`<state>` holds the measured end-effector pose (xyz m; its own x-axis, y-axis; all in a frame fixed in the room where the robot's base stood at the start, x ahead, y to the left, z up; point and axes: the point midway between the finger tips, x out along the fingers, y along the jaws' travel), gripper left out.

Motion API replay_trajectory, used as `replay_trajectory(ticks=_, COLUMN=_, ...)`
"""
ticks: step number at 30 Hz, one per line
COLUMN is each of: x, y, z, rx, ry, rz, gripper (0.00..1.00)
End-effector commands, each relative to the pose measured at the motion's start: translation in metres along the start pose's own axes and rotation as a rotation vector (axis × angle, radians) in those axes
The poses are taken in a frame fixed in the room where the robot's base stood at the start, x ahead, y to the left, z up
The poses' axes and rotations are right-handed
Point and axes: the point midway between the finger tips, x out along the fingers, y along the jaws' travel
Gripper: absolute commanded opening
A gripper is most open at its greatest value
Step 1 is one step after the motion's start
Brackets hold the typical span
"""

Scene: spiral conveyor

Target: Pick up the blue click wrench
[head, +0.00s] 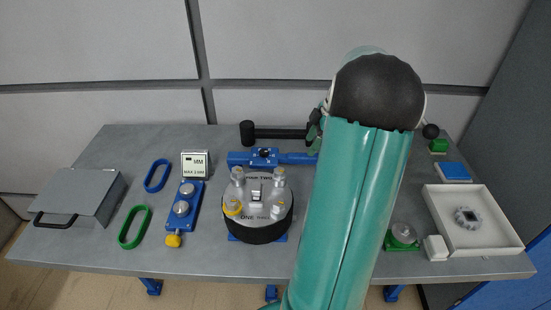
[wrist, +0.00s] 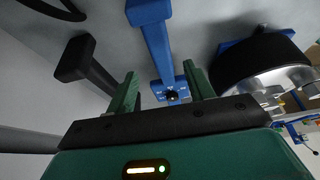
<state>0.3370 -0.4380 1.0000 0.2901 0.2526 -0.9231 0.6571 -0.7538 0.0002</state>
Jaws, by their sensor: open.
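The blue click wrench (head: 297,158) lies on the table behind the round grey device, its right end hidden by my arm. In the wrist view the blue wrench (wrist: 154,48) runs down from the top edge to a small block with a dark round knob. My gripper (wrist: 164,88) is open, with one green finger on each side of this lower part in the picture. The fingers do not visibly touch the wrench, and the remaining gap in depth is unclear. In the head view my arm hides most of the gripper.
A black bar tool (head: 280,133) lies just behind the wrench; it also shows in the wrist view (wrist: 84,60). The round device (head: 258,215) stands close in front. A white tray (head: 505,243) is at right, a grey box (head: 85,195) at left.

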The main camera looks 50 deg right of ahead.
Motion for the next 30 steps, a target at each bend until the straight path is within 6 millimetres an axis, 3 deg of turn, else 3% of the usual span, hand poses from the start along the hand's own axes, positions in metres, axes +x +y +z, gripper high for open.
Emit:
replay_trajectory(ticks=8, x=0.026, y=0.000, z=-0.004, rx=-0.002, ry=0.000, rz=-0.002, gripper=0.53)
replay_trajectory(ticks=16, x=0.065, y=-0.002, z=-0.010, rx=-0.002, ry=0.000, rz=-0.001, gripper=0.53)
replay_trajectory(ticks=25, x=0.072, y=-0.001, z=-0.010, rx=-0.002, ry=-0.001, rz=0.001, gripper=0.53)
replay_trajectory(ticks=30, x=0.071, y=-0.001, z=-0.010, rx=-0.002, ry=-0.001, rz=0.001, gripper=0.19)
